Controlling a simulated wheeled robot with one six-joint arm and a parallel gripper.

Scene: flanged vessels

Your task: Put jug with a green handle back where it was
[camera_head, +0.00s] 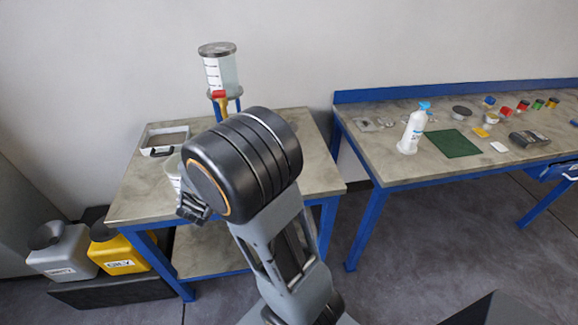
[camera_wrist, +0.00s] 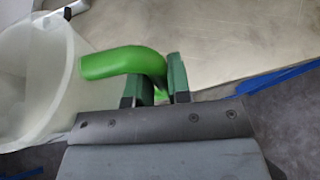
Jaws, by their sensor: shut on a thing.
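The jug (camera_wrist: 45,90) is a translucent whitish vessel with a green handle (camera_wrist: 115,62), at the left of the wrist view. My gripper (camera_wrist: 158,80) is shut on the green handle, with one finger on each side of it. In the head view the jug (camera_head: 172,170) shows only in part at the left of the small table, mostly hidden behind my arm. My gripper (camera_head: 190,208) is near the table's front left there. I cannot tell whether the jug touches the tabletop.
The small table (camera_head: 135,205) carries a grey tray (camera_head: 165,138) and a dispenser vessel (camera_head: 219,72) with a red tap on a blue stand. The right bench (camera_head: 390,165) holds a white bottle (camera_head: 412,130), a green mat (camera_head: 452,143) and small items.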

